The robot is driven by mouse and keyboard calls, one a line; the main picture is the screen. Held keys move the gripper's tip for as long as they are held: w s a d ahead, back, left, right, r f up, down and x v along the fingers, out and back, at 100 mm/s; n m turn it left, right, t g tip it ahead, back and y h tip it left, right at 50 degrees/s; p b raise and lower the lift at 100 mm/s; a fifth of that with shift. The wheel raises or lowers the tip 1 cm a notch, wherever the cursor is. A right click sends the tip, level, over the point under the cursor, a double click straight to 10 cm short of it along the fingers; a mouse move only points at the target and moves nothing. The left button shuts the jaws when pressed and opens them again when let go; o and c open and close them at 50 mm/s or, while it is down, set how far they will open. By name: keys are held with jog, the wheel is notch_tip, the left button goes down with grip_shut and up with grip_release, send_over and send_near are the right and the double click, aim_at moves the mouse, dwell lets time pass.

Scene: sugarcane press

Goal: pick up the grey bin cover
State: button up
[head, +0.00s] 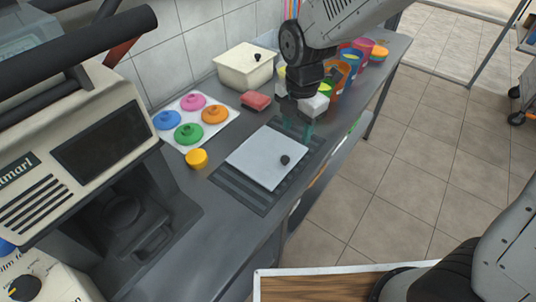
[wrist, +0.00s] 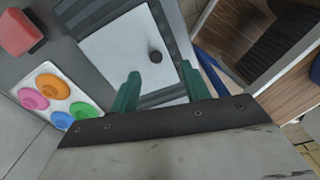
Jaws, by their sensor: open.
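The grey bin cover (head: 266,157) is a flat, light square plate with a small dark knob (head: 285,160) near its right side. It lies on a dark slatted grate in the counter. In the wrist view the cover (wrist: 115,50) lies beyond my fingertips, with its knob (wrist: 155,57) ahead of the gap between them. My gripper (wrist: 162,78) is open and empty, with two green fingers apart. In the head view my gripper (head: 298,125) hangs above the cover's far edge, partly hidden by my arm. I cannot tell its exact height.
A white tray (head: 228,122) holds several coloured lids. A yellow cup (head: 196,159), a red block (head: 256,101) and a cream lidded box (head: 243,68) stand nearby. Coloured cups (head: 350,57) stand at the counter's far end. A beige press machine (head: 75,140) fills the left.

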aim_at(285, 158)
jog(key=f, duration=0.1)
jog(key=a+f+n, duration=0.2)
jog(key=shift+w+a+f, duration=0.15)
jog(key=shift+w+f, duration=0.05)
jog(key=shift+w, duration=0.1)
jog(key=f, duration=0.7)
jog(key=shift+s, duration=0.35)
jog(key=shift+r, duration=0.1)
grip_shut()
